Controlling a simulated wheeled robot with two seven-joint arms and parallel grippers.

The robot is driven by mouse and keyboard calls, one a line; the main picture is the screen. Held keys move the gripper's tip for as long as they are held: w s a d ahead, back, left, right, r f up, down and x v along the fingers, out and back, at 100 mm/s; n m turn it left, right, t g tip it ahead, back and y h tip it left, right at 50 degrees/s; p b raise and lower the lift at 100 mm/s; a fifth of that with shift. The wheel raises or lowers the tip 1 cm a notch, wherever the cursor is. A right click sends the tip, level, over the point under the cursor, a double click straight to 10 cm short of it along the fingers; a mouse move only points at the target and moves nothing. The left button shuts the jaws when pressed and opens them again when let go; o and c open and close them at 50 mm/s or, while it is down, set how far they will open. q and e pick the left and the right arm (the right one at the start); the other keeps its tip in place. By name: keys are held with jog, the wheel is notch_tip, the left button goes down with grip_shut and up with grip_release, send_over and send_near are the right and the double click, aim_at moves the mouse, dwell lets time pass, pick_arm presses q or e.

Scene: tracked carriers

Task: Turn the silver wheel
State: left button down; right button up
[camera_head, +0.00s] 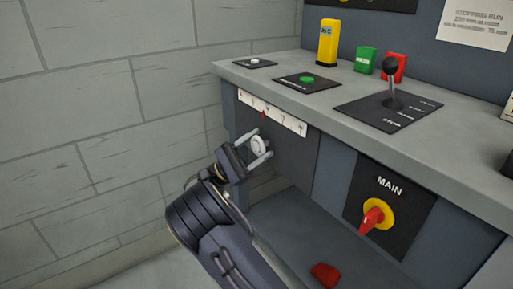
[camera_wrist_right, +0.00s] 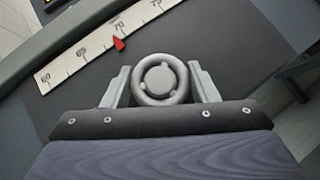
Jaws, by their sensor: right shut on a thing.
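The silver wheel (camera_head: 259,146) is a small ring with a hub on the dark front panel of the bench. It shows larger in the right wrist view (camera_wrist_right: 161,80). My right gripper (camera_head: 257,150) comes from below, its two pale fingers on either side of the wheel and shut on its rim. In the right wrist view the fingers (camera_wrist_right: 163,84) flank the wheel left and right. Above the wheel is a white scale (camera_head: 272,112) with numbers. Its red pointer (camera_wrist_right: 119,43) stands close to the 70 mark. My left gripper is not in view.
A red-handled MAIN switch (camera_head: 374,217) is on the front panel at right. The benchtop (camera_head: 330,96) holds a green button (camera_head: 307,79), a black-knobbed lever (camera_head: 391,80), and yellow, green and red blocks. A red object (camera_head: 325,274) lies low down. A block wall (camera_head: 100,110) stands at left.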

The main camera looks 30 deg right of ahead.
jog(key=m+g+y, duration=0.1)
jog(key=m+y, duration=0.1)
jog(key=m, duration=0.2)
jog(key=m+g+y, duration=0.2)
jog(key=m+y, duration=0.1)
jog(key=m, duration=0.1)
jog(key=shift+w, duration=0.1)
jog(key=m+y, duration=0.3)
jog(key=m, duration=0.1)
jog(key=shift+r+t+y, duration=0.1)
jog(key=shift+t+y, duration=0.3)
jog(key=shift+d+m, duration=0.1)
jog(key=shift+m, duration=0.3)
jog(key=o, duration=1)
jog(key=shift+c, duration=0.2)
